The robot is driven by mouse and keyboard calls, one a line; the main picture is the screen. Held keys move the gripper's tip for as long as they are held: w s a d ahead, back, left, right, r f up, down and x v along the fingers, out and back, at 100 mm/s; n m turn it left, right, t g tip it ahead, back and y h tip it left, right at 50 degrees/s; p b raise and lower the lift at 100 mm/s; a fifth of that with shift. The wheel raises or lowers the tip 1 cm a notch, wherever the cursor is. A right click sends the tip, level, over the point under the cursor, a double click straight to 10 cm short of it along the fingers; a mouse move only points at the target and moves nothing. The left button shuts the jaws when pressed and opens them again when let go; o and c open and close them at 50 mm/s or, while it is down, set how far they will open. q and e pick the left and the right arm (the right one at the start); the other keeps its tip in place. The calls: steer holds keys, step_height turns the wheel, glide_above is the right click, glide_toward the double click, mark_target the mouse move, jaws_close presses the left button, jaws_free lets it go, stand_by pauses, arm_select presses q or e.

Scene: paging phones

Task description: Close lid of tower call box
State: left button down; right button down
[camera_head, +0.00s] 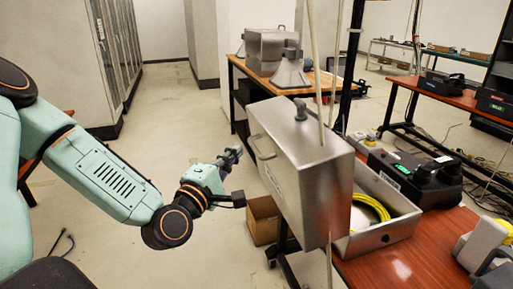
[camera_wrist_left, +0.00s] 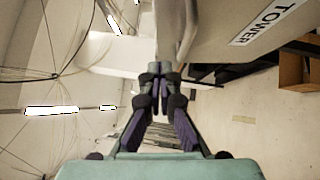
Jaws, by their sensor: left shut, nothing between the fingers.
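The tower call box (camera_head: 328,185) is a silver metal case at the left edge of the red-brown table, with a handle (camera_head: 262,147) on its left face. In the left wrist view, a pale metal face with a TOWER label (camera_wrist_left: 268,25) fills the upper right. My left gripper (camera_head: 232,154) is shut and empty, left of the box and apart from it in the head view. It also shows in the left wrist view (camera_wrist_left: 160,88), close beneath a pale metal part. My right gripper is not in view.
A cardboard box (camera_head: 262,222) sits below on the floor. Thin vertical rods pass by the box.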

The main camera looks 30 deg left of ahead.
mark_target(265, 133)
arm_select(q)
steer(key=shift+w+d+r+b, duration=0.15)
steer(key=shift+w+d+b, duration=0.25)
steer(key=shift+w, duration=0.75)
steer(key=shift+w+d+r+b, duration=0.15)
steer(key=shift+w+d+b, duration=0.25)
steer(key=shift+w, duration=0.8)
steer(key=shift+w+d+r+b, duration=0.15)
steer(key=shift+w+d+b, duration=0.25)
steer(key=shift+w, duration=0.75)
steer(key=shift+s+r, duration=0.1)
steer(key=shift+a, duration=0.1)
steer(key=shift+w, duration=0.25)
